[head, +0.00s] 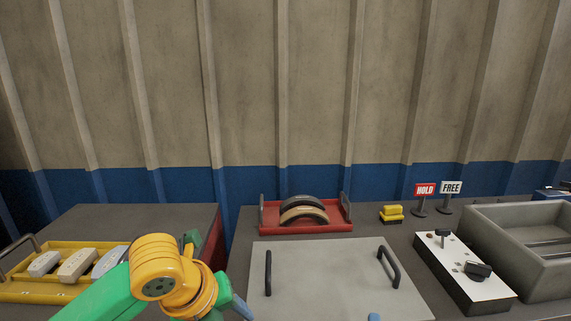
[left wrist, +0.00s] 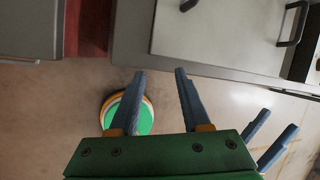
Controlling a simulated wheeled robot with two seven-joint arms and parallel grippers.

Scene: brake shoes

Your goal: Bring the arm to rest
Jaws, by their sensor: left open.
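My left arm comes in from the lower left of the head view, its yellow joint in front of the gap between two tables. In the left wrist view, my left gripper (left wrist: 160,72) is open, with nothing between its two blue-grey fingers. It hangs over bare floor, beside the table edges. In the head view, most of it is hidden behind the arm or cut off. My right gripper (left wrist: 281,119) shows at the right of the left wrist view, its two fingers apart and empty.
A grey plate (head: 325,276) with two handles lies on the right table. Behind it, a red tray (head: 325,227) holds curved shoes. A yellow tray (head: 30,288) with pale pads is left. A switch box (head: 465,283), grey bin (head: 530,255), yellow block (head: 391,213) and HOLD/FREE signs (head: 425,190) stand right.

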